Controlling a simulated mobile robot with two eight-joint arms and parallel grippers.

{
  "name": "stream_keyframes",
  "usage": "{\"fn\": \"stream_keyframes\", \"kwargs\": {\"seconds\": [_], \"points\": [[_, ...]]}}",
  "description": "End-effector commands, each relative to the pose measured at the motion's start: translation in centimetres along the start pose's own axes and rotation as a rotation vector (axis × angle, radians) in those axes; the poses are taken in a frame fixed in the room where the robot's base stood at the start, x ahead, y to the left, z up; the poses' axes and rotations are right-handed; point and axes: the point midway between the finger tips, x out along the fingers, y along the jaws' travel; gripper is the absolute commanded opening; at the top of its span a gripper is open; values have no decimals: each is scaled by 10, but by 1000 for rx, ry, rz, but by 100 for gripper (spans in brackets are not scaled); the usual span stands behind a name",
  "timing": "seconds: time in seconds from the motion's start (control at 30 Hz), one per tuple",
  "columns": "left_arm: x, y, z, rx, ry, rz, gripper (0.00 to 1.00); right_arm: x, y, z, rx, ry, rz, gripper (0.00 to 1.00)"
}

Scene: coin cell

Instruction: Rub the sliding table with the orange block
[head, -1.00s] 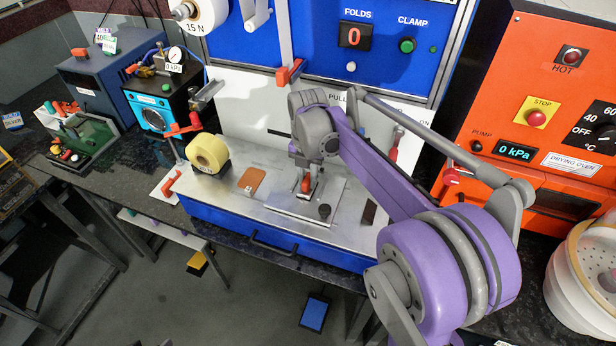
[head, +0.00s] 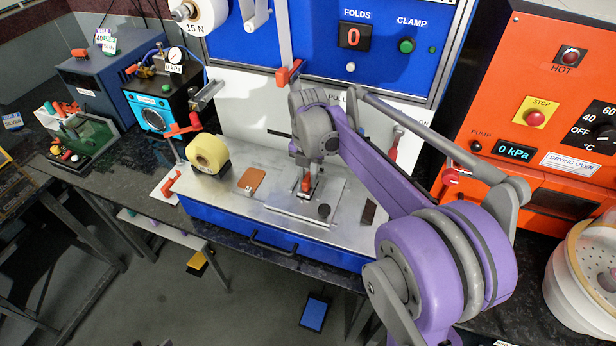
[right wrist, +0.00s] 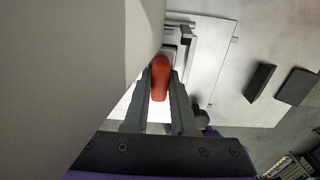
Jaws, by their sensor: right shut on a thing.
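My right gripper (head: 305,178) is over the sliding table (head: 288,205), a thin grey metal plate on the blue machine's silver top. It is shut on a rounded orange-red block (head: 306,185). In the right wrist view, the orange block (right wrist: 160,80) is between the two grey fingers (right wrist: 160,92), and the pale plate (right wrist: 213,62) lies beyond. I cannot tell whether the block touches the plate. A flat orange piece (head: 251,180) with a small white mark lies on the silver top, left of the plate. My left gripper is not in view.
A black knob (head: 324,210) stands at the plate's near edge. A dark block (head: 369,212) lies to its right. An orange oven (head: 540,140) and a white round vessel (head: 580,280) are at right.

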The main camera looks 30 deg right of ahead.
Motion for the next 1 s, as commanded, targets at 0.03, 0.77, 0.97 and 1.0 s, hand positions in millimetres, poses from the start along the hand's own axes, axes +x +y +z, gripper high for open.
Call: {"fn": "stream_keyframes", "kwargs": {"seconds": [0.03,0.77,0.97,1.0], "points": [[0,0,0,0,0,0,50,0,0,4,2,-2,1,0],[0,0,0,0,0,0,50,0,0,0,2,-4,0,0],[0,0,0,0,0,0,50,1,0,8,3,-5,0,0],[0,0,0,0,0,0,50,1,0,8,3,-5,0,0]]}}
